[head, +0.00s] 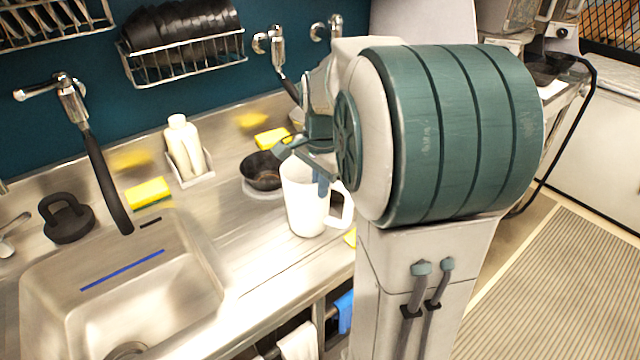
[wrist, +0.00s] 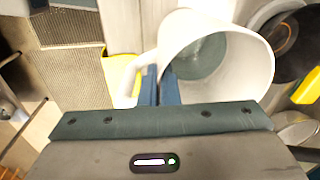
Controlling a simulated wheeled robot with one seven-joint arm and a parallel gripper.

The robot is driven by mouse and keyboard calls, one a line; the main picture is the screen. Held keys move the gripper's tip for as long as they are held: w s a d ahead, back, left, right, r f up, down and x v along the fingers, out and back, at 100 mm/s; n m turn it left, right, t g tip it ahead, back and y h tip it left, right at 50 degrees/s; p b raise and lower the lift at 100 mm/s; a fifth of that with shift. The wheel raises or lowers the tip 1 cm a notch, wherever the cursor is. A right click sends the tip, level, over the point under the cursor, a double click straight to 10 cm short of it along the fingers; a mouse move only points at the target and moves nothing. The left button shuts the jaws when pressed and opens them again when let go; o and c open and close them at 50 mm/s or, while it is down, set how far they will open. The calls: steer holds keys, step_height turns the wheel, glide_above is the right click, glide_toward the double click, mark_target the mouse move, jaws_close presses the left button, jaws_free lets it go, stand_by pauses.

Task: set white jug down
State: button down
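The white jug (head: 303,205) is upright over the steel counter (head: 262,268), right of the sink, its handle to the right. I cannot tell whether its base touches the counter. In the wrist view the jug (wrist: 245,60) shows its open mouth, with the handle at left. My gripper (head: 322,185) is at the jug's upper part, partly hidden behind my arm. In the wrist view its blue fingers (wrist: 159,88) are close together on the jug's wall beside the handle, one seemingly inside the rim.
A dark bowl (head: 262,170) stands just behind the jug. Yellow sponges (head: 148,192), white bottles (head: 184,145) and a black kettlebell-shaped weight (head: 67,218) are further left. The sink (head: 130,290) is front left. Bare counter lies between sink and jug.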

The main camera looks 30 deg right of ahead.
steer(key=shift+f, duration=0.1)
steer(key=c, duration=1.7)
jaws_free()
step_height(320, 180, up, 11)
steer(key=s+a+f+n, duration=0.3)
steer(key=s+f+n, duration=0.1)
steer(key=s+n, duration=0.1)
steer(key=s+a+f+n+t, duration=0.1)
steer(key=s+a+f+n, duration=0.2)
steer(key=s+a+n, duration=0.1)
steer(key=s+a+f+n+t, duration=0.1)
steer(key=s+a+f+n, duration=0.3)
steer(key=s+n, duration=0.2)
steer(key=shift+a+f, duration=0.2)
steer(key=shift+f, duration=0.1)
